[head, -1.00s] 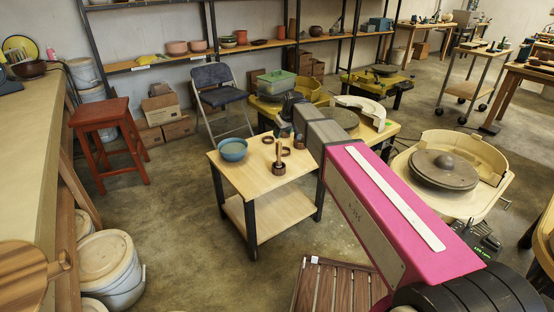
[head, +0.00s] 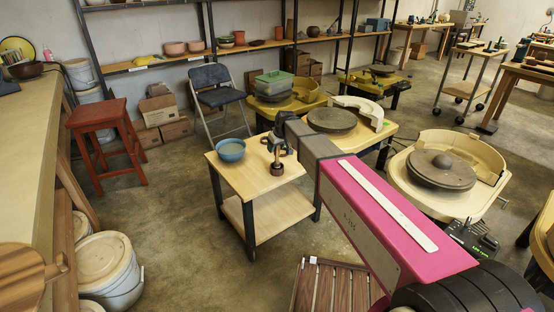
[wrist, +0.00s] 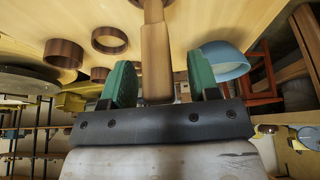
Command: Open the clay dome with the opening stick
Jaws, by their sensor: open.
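A wooden stick (head: 277,152) stands upright on the small cart's top, its foot in or on a dark round piece (head: 277,168). My gripper (wrist: 158,78) is around the stick: in the wrist view its green fingers stand one on each side of the wooden handle (wrist: 155,55), with gaps on both sides. The jaws are open and not closed on it. The small clay dome (head: 442,160) sits at the middle of a dark grey wheel disc (head: 442,177) at the right, well away from my gripper. My arm partly covers the cart's far right corner.
A blue bowl (head: 231,150) stands left of the stick on the cart (head: 245,178). Dark brown rings (wrist: 109,40) lie beside the stick in the wrist view. Another pottery wheel (head: 332,119) stands behind the cart. A red stool (head: 97,115) is to the left.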

